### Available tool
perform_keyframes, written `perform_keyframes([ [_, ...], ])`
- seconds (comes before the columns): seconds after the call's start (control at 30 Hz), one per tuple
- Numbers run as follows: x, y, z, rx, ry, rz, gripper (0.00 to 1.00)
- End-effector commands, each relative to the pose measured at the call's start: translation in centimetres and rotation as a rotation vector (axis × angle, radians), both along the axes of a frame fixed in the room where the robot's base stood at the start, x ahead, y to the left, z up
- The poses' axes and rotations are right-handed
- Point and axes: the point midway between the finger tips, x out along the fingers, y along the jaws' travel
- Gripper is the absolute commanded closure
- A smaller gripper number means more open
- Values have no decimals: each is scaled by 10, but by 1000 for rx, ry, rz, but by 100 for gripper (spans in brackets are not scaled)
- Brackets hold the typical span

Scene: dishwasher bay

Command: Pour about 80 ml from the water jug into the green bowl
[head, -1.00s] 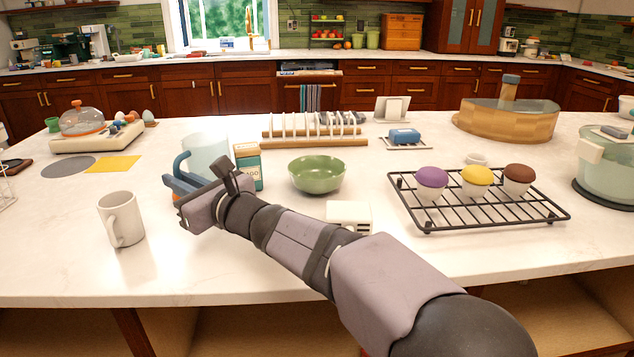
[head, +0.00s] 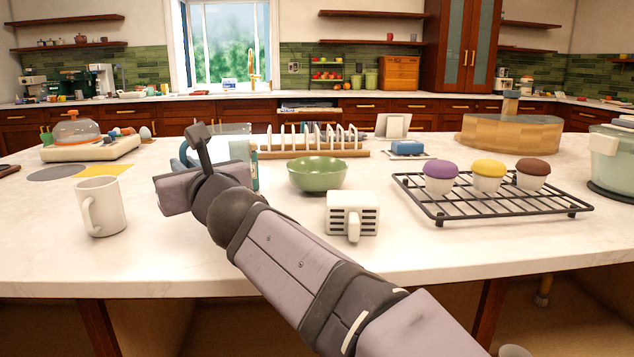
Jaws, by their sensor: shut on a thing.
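The water jug (head: 232,131) is a pale, see-through vessel with a blue handle (head: 187,152), left of the bowl and largely hidden behind my arm. Its visible rim looks about level; its base and the water in it cannot be made out. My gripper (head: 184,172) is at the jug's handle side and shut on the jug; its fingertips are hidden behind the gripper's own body. The green bowl (head: 317,176) stands upright on the counter to the right of the jug, apart from it. Its visible inside looks empty.
A green box (head: 254,170) is partly hidden between jug and bowl. A white mug (head: 100,207) stands left. A white slotted object (head: 352,214) is in front of the bowl. A wooden rack (head: 318,153) is behind it, and a black wire rack (head: 480,206) with cupcakes right.

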Motion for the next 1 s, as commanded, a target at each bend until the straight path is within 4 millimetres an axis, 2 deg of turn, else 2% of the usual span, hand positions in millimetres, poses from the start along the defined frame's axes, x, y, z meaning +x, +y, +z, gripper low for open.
perform_keyframes([
  [0.03, -1, -3, -6, 4, -7, -15, 100],
  [0.5, -2, -31, -13, 18, -10, -140, 100],
  [1.0, -2, -35, -11, 23, -8, -154, 100],
])
